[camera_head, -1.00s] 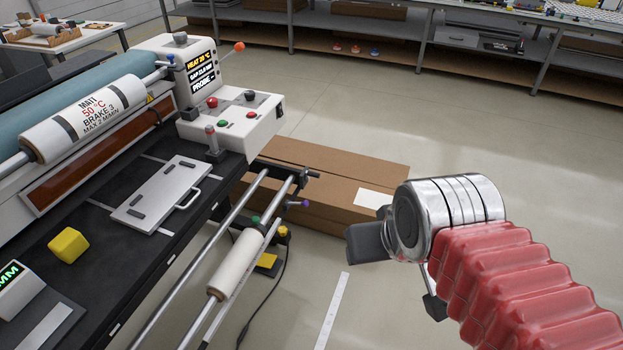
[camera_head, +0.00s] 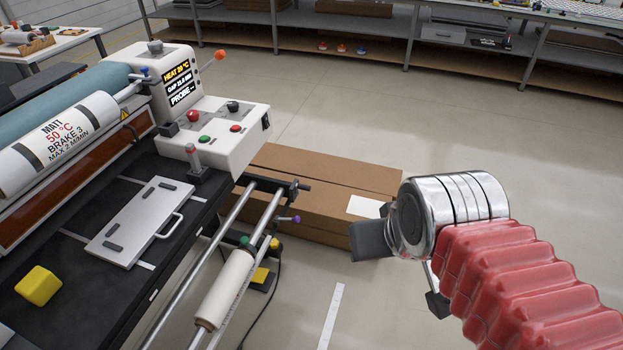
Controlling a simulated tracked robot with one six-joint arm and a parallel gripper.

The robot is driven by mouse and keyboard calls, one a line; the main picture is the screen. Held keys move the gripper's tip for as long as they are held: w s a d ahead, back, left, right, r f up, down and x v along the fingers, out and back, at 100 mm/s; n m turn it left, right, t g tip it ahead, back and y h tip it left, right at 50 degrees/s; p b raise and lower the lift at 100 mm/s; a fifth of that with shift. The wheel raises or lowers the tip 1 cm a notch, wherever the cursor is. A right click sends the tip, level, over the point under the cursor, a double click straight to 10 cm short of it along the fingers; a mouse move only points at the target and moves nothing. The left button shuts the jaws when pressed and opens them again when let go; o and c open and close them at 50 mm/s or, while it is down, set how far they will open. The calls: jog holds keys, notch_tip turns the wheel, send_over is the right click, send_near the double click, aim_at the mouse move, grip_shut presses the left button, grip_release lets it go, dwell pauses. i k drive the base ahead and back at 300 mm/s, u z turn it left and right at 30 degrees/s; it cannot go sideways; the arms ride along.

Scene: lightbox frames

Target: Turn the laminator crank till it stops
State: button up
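The laminator (camera_head: 60,190) fills the left side, with a white end housing and control panel (camera_head: 235,118). A thin lever with an orange knob (camera_head: 220,54) sticks out from the far side of the housing; it looks like the crank, but its lower part is hidden. My gripper (camera_head: 402,272) is at the right, over the floor, well apart from the laminator. Its two dark fingers are spread, with nothing seen between them.
A flat brown carton (camera_head: 322,180) lies on the floor beside the laminator. Rails with a white roll (camera_head: 225,290) stick out at the front, near a yellow pedal (camera_head: 262,279) and cable. Shelving (camera_head: 365,22) lines the back.

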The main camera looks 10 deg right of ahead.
aim_at(299, 187)
jog(key=z, duration=0.05)
jog(key=i, duration=1.65)
jog(key=u, duration=0.4)
